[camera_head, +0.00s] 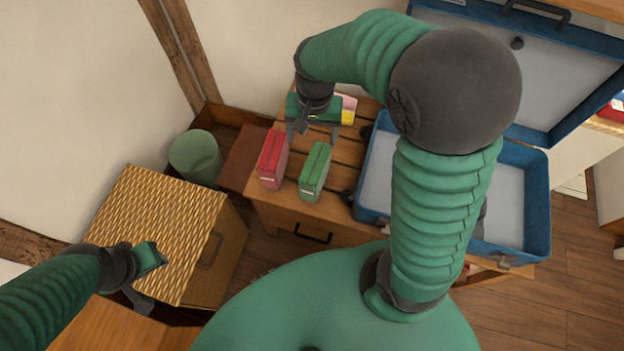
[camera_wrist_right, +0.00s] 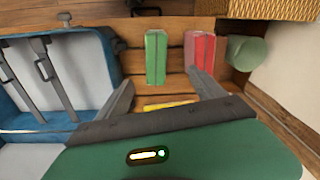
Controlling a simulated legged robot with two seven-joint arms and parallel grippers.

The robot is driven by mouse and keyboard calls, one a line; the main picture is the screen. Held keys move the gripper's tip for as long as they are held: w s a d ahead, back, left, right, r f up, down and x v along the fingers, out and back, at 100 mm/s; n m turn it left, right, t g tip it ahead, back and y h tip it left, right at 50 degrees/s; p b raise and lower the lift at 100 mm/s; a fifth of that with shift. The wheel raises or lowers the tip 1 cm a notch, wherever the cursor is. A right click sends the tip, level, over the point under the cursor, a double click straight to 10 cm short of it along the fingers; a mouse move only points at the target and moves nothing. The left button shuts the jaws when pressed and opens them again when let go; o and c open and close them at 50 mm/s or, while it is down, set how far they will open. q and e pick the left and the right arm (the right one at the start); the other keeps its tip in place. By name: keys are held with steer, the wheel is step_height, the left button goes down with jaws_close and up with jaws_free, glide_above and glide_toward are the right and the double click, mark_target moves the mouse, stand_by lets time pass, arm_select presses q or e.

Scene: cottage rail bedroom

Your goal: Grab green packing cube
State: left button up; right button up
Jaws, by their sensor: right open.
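The green packing cube (camera_head: 315,171) stands on the slatted wooden bench, just right of the red packing cube (camera_head: 272,158). In the right wrist view the green cube (camera_wrist_right: 156,57) stands beyond my right gripper's fingers, between their lines. The red cube (camera_wrist_right: 200,49) is to its right there. My right gripper (camera_head: 313,133) is open and empty, above and behind the cubes, not touching the green one. It also shows in the right wrist view (camera_wrist_right: 160,90). My left gripper (camera_head: 150,278) is over the wicker hamper at the lower left; its jaw opening is unclear.
An open blue suitcase (camera_head: 538,210) lies at the right of the bench (camera_head: 290,212). A yellow and pink item (camera_head: 348,112) is behind my right gripper. A wicker hamper (camera_head: 165,225) and a green bin (camera_head: 196,157) stand at left.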

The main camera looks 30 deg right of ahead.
mark_target(315, 160)
steer(key=f+m+b, duration=0.1)
steer(key=f+b, duration=0.1)
steer(key=f, duration=0.3)
steer(key=w+d+f+m+b, duration=0.1)
steer(key=f+b, duration=0.2)
steer(key=f, duration=0.3)
steer(key=w+d+f+m+b, duration=0.1)
steer(key=f+b, duration=0.1)
steer(key=f, duration=0.3)
steer(key=shift+d+f+g+b, duration=0.2)
steer(key=shift+g+b, duration=0.2)
steer(key=shift+s+a+f+b, duration=0.15)
steer(key=shift+f+b, duration=0.2)
steer(key=shift+f, duration=0.25)
steer(key=f+b, duration=0.1)
steer(key=f, duration=0.2)
steer(key=f+b, duration=0.1)
steer(key=shift+s+a+f+b, duration=0.15)
steer(key=shift+s+b, duration=0.1)
steer(key=shift+b, duration=0.05)
arm_select(q)
steer(key=s+x, duration=0.3)
steer(key=x, duration=1)
steer(key=shift+s+a+f, duration=0.15)
steer(key=shift+s+f, duration=0.05)
steer(key=shift+f, duration=0.5)
arm_select(e)
steer(key=shift+c, duration=0.2)
